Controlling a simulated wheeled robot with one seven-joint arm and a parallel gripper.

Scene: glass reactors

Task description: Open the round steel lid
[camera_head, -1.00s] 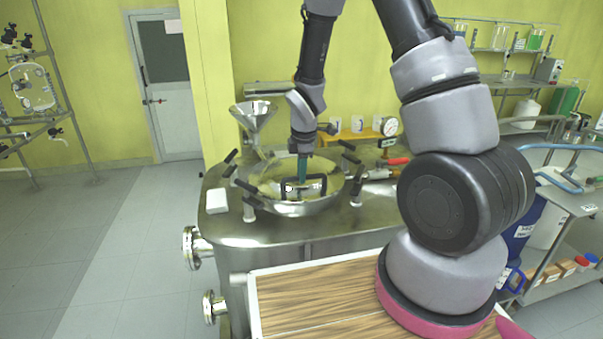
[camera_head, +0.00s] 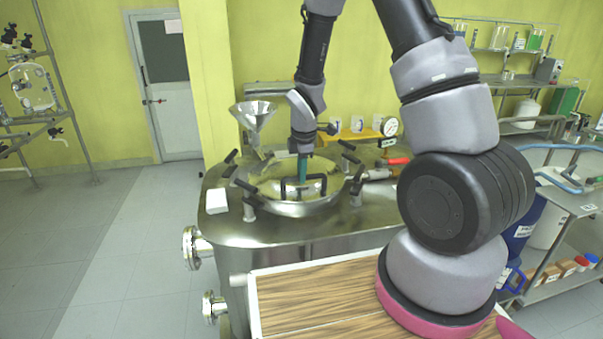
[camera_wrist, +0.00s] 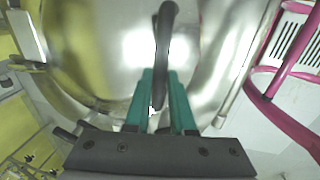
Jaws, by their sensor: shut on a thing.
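The round steel lid (camera_head: 268,187) lies on top of the steel vessel (camera_head: 290,232), with a black U-shaped handle (camera_head: 318,180) across it and several black-handled clamps around its rim. My gripper (camera_head: 302,175) reaches down from above, its green fingers at the lid's handle. In the wrist view my gripper (camera_wrist: 160,98) has its two green fingers shut on the black handle (camera_wrist: 165,40), over the shiny lid (camera_wrist: 95,50). The lid looks roughly level; I cannot tell whether it is fully seated.
A white block (camera_head: 216,201) lies at the vessel's left edge. A wooden tabletop (camera_head: 325,295) is in front. A cart is on the right; the left floor is clear.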

